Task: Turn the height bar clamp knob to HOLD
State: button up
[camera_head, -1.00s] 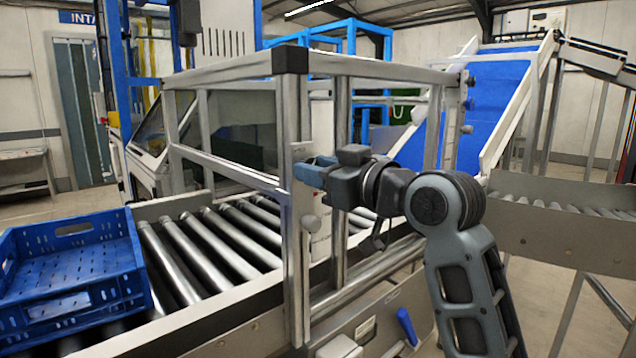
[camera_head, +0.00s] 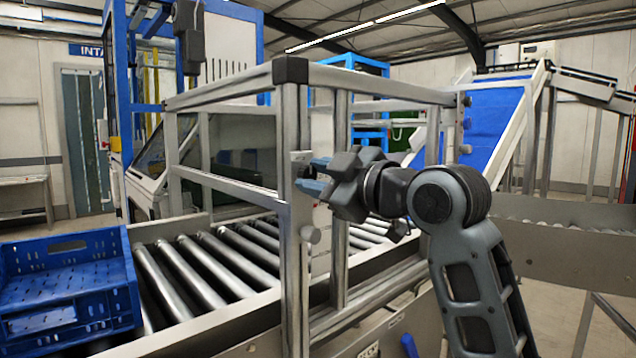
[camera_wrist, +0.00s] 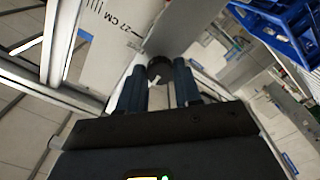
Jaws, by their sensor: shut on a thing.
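The clamp knob (camera_wrist: 160,68) is a small dark round knob with a pale mark, at the top middle of the wrist view. My gripper (camera_wrist: 172,77) has its two blue fingers on either side of it and is shut on it. In the head view my gripper (camera_head: 308,180) reaches left to the upright metal post (camera_head: 292,222) of the frame; the knob is hidden there by the fingers. A white scale plate (camera_wrist: 112,45) reading "27 CM" stands beside the knob in the wrist view. No HOLD lettering is readable.
A roller conveyor (camera_head: 205,268) runs behind the post, with a blue crate (camera_head: 68,285) at the left. Frame rails (camera_head: 375,73) surround my gripper above and behind. Floor is open at the right.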

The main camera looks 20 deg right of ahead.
dwell(0.4)
jog(key=o, duration=1)
jog(key=shift+o, duration=0.2)
jog(key=v, duration=0.7)
jog(key=shift+s+b, duration=0.3)
jog(key=shift+s, duration=0.05)
jog(key=shift+d, duration=0.1)
